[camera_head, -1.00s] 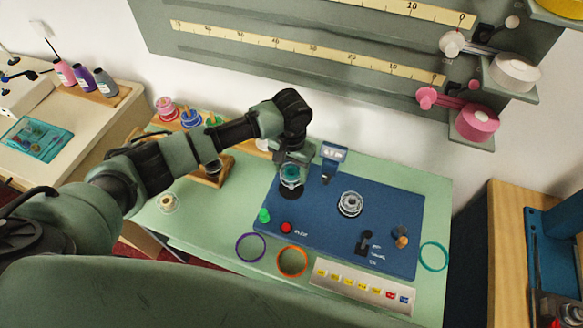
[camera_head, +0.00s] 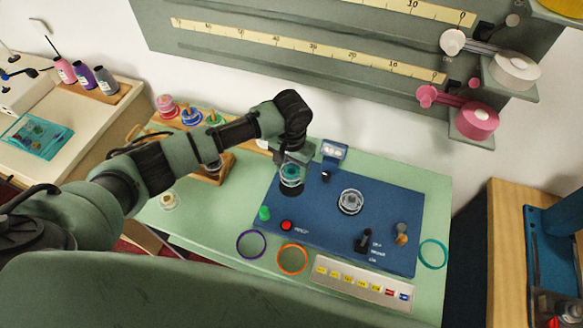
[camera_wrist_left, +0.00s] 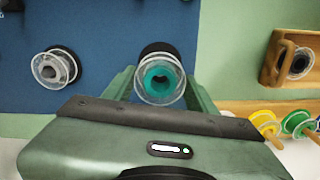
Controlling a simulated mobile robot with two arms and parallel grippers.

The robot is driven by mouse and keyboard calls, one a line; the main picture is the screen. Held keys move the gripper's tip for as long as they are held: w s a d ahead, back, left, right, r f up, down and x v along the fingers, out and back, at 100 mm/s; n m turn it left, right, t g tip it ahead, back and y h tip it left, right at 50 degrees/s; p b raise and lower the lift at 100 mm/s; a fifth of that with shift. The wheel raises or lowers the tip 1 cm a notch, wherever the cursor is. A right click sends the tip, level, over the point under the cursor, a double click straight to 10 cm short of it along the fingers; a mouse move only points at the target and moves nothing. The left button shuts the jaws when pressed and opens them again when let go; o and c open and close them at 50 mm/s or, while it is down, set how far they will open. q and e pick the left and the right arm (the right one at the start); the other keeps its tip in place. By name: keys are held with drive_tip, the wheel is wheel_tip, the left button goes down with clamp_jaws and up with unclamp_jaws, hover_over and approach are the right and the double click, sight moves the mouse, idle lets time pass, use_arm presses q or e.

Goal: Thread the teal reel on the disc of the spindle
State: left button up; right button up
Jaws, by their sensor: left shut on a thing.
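The teal reel (camera_head: 291,172), with clear flanges, is held above the back left of the blue mat. My left gripper (camera_head: 291,165) is shut on it. In the left wrist view the teal reel (camera_wrist_left: 160,79) sits between the fingers, its round hole facing the camera. A dark round part (camera_wrist_left: 159,48) shows just behind it, probably the spindle; in the head view a dark patch (camera_head: 287,193) lies below the reel. I cannot tell whether the reel touches it. My right gripper is not in view.
A clear reel (camera_head: 350,202) stands on the blue mat (camera_head: 320,222), right of the held reel. A red button (camera_head: 286,225), green piece (camera_head: 264,213) and black lever (camera_head: 363,241) are nearer the front.

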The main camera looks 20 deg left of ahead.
use_arm(q)
drive_tip(key=shift+f+b, duration=0.35)
drive_tip(key=shift+f, duration=0.6)
drive_tip(key=o, duration=1.4)
drive_tip(key=shift+r, duration=0.1)
wheel_tip(320, 180, up, 5)
drive_tip(key=p, duration=0.6)
drive_tip(key=shift+r, duration=0.9)
